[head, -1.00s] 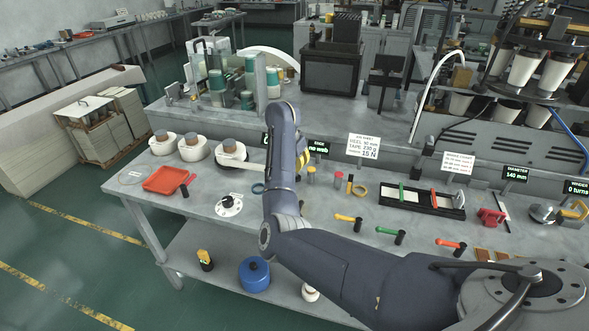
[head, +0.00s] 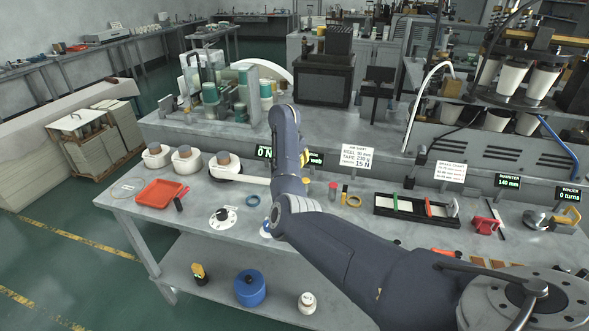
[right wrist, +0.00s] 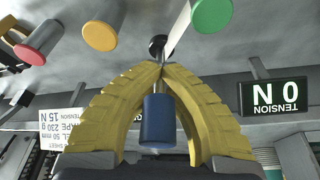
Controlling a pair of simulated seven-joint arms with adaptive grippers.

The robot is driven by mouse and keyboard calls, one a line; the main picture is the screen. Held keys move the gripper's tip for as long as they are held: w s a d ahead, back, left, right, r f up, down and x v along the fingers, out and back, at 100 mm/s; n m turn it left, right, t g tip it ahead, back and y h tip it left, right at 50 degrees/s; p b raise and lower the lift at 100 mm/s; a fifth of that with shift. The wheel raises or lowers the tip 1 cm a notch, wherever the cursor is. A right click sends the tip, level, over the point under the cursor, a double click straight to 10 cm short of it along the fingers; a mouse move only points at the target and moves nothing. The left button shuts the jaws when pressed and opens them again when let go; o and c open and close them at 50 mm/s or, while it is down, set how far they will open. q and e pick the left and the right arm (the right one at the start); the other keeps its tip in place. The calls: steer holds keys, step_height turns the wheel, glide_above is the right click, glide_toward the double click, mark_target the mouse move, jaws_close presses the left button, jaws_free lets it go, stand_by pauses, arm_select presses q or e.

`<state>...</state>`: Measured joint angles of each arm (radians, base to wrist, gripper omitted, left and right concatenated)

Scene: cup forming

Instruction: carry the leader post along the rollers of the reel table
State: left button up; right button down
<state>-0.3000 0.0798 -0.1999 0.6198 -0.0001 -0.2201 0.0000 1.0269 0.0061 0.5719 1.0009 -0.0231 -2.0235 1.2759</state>
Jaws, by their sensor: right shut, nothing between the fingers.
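My right arm reaches in from the lower right in the head view. It hides most of its gripper; only a yellow bit (head: 306,158) shows beside the link. In the right wrist view the yellow fingers of my right gripper (right wrist: 161,66) meet at their tips. A blue cylinder (right wrist: 158,121), perhaps the leader post, shows in the arch between them; I cannot tell its depth. White tape (right wrist: 180,30) rises from near the tips. In the head view tape (head: 252,180) runs from a white reel (head: 224,168) toward my arm. My left gripper is not in view.
Red (right wrist: 30,50), orange (right wrist: 99,36) and green (right wrist: 212,14) round-ended parts lie around the fingers in the wrist view. A tension display (right wrist: 273,97) reads 0 N. A red tray (head: 161,193) and a black-and-white dial (head: 222,217) stand on the table at left.

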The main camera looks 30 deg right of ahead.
steer(key=shift+s+d, duration=1.6)
steer(key=shift+s, duration=0.15)
steer(key=shift+s+d, duration=1.55)
steer(key=shift+s, duration=0.4)
steer(key=shift+s+a, duration=1.65)
steer(key=shift+a, duration=0.2)
steer(key=shift+s+a, duration=1.65)
steer(key=shift+a, duration=0.15)
steer(key=shift+s, duration=0.3)
steer(key=shift+s+d, duration=4.45)
steer(key=shift+s, duration=0.15)
steer(key=shift+w+d, duration=1.75)
steer(key=shift+d, duration=0.05)
steer(key=shift+f, duration=0.45)
